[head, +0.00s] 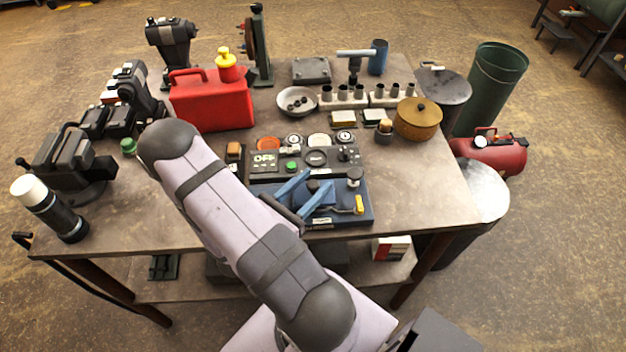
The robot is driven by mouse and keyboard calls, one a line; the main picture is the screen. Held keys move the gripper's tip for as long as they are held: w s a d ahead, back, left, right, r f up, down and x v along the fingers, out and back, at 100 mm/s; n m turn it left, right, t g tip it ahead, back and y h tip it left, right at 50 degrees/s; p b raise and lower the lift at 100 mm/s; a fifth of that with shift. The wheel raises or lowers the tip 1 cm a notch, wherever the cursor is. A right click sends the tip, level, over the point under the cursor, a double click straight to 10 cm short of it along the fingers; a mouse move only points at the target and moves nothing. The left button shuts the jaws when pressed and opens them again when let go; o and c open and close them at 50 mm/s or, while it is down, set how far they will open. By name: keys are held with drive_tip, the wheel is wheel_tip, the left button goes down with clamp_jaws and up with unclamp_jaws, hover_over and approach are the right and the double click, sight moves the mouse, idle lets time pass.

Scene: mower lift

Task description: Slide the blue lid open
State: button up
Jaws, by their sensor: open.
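A low dark-blue unit (342,214) sits near the front edge of the table, right of centre. It has a dark knob at its back right, a yellow piece on its right side and a small pale label in front. Its top is partly covered, so I cannot tell where the blue lid's edges lie or how far it is open. My gripper (319,180) appears over the unit as two blue fingers coming from a dark body. The fingers are spread apart and open. A dark round part shows between them; contact cannot be told.
Behind the unit is a control panel (306,160) with a green button. A red fuel can (212,104), a grey bowl (297,101) and a brown lidded pot (418,119) stand farther back. My arm hides the table's front left-centre. The right front tabletop (420,195) is clear.

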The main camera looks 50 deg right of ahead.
drive_tip(key=shift+d, duration=0.3)
clamp_jaws()
drive_tip(key=w+a, duration=0.6)
drive_tip(key=shift+b, duration=0.35)
unclamp_jaws()
drive_tip(key=shift+s, duration=0.1)
